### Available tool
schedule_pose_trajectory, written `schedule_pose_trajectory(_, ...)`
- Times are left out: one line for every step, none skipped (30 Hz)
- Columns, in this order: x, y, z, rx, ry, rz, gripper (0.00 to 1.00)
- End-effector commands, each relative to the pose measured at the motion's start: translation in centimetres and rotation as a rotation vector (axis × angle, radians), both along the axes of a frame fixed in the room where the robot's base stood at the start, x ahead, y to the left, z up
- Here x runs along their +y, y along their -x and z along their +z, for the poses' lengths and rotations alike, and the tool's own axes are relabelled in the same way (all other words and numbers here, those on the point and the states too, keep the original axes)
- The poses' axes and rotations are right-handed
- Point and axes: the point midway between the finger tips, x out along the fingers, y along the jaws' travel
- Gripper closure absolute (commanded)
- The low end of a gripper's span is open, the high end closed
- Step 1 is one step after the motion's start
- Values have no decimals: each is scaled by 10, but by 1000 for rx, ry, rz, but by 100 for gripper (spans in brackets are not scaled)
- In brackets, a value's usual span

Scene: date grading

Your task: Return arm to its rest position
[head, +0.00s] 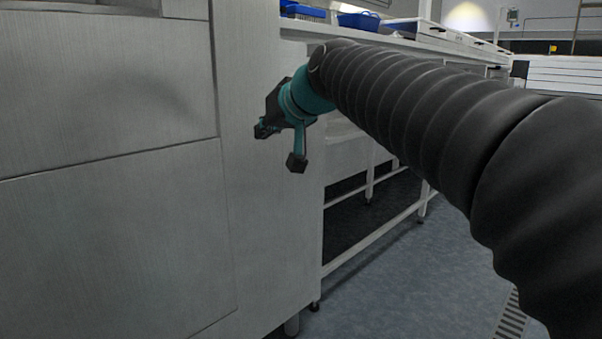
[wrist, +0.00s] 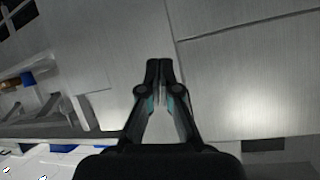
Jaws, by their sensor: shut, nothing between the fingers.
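My gripper (head: 264,129) is at the end of my black sleeved arm in the head view. It hangs in front of the grey metal cabinet front (head: 110,230), just left of the open-framed bench. In the wrist view my gripper (wrist: 159,66) shows its two black fingers closed together at the tips, with nothing between them. The grey panels (wrist: 250,85) lie beyond the fingertips. I cannot tell the exact gap between gripper and panel.
A bench top (head: 365,40) with blue trays (head: 358,20) and a white box (head: 415,27) runs behind my arm. Under it stands a metal frame (head: 375,240). The blue-grey floor (head: 400,270) is clear at lower middle, with a floor grate (head: 511,318) at right.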

Motion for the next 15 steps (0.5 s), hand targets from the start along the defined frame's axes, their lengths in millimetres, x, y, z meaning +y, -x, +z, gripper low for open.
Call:
schedule_pose_trajectory(-14, 12, -22, 59, 29, -26, 100)
schedule_pose_trajectory(-22, 19, -37, 93, 48, -41, 100)
schedule_pose_trajectory(-34, 30, -55, 136, 71, -63, 100)
schedule_pose_trajectory(-43, 38, -69, 169, 89, -80, 100)
schedule_pose_trajectory(-51, 47, -82, 199, 107, -96, 100)
schedule_pose_trajectory(-64, 60, -99, 238, 129, -119, 100)
schedule_pose_trajectory(-74, 70, -111, 266, 146, -136, 100)
schedule_pose_trajectory(-83, 80, -123, 295, 164, -153, 100)
schedule_pose_trajectory(-96, 95, -139, 331, 186, -176, 100)
schedule_pose_trajectory(-105, 107, -150, 356, 203, -193, 100)
schedule_pose_trajectory(-115, 119, -161, 380, 220, -209, 100)
schedule_pose_trajectory(-127, 136, -175, 413, 242, -230, 100)
schedule_pose_trajectory(-137, 148, -185, 436, 258, -248, 100)
schedule_pose_trajectory(-146, 161, -195, 457, 275, -264, 100)
schedule_pose_trajectory(-158, 179, -208, 484, 296, -284, 100)
